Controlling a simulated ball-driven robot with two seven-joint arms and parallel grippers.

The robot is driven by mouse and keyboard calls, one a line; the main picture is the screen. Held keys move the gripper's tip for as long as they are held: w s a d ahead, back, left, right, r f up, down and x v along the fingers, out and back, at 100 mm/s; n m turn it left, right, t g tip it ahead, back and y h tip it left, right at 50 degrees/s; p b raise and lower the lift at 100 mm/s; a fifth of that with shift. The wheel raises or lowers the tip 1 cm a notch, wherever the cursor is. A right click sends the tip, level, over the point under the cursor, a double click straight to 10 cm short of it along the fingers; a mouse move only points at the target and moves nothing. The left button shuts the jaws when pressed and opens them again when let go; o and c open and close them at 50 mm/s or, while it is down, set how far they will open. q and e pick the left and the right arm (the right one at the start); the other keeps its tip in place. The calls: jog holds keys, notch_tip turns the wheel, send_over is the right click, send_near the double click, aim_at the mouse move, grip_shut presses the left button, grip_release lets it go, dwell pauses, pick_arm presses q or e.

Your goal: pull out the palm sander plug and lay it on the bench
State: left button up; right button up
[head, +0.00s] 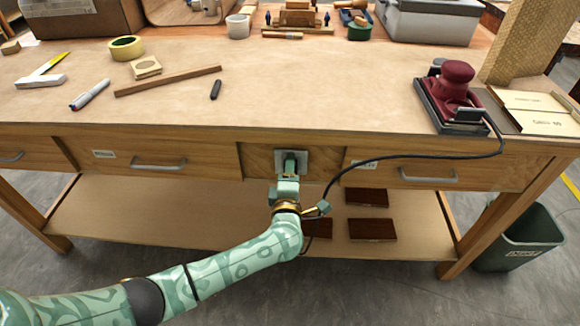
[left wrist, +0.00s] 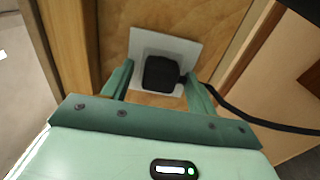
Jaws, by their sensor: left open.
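The black plug (left wrist: 161,74) sits in a pale outlet plate on the bench front, and its cord leaves to the right in the left wrist view. My left gripper (left wrist: 158,82) is open, with one finger on either side of the plug. I cannot tell whether either finger touches it. In the head view my left gripper (head: 290,165) is in front of the outlet plate (head: 305,156) and hides the plug. The dark red palm sander (head: 455,92) stands at the right of the bench top (head: 320,90). Its black cord (head: 420,157) hangs over the front edge toward the outlet.
A wood strip (head: 168,81), a marker (head: 90,95), a small black object (head: 216,89) and a tape roll (head: 126,48) lie on the left of the bench. Sandpaper packs (head: 535,110) lie at far right. The middle front of the top is clear.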

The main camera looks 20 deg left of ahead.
jog(key=shift+r, duration=0.1)
dwell(0.3)
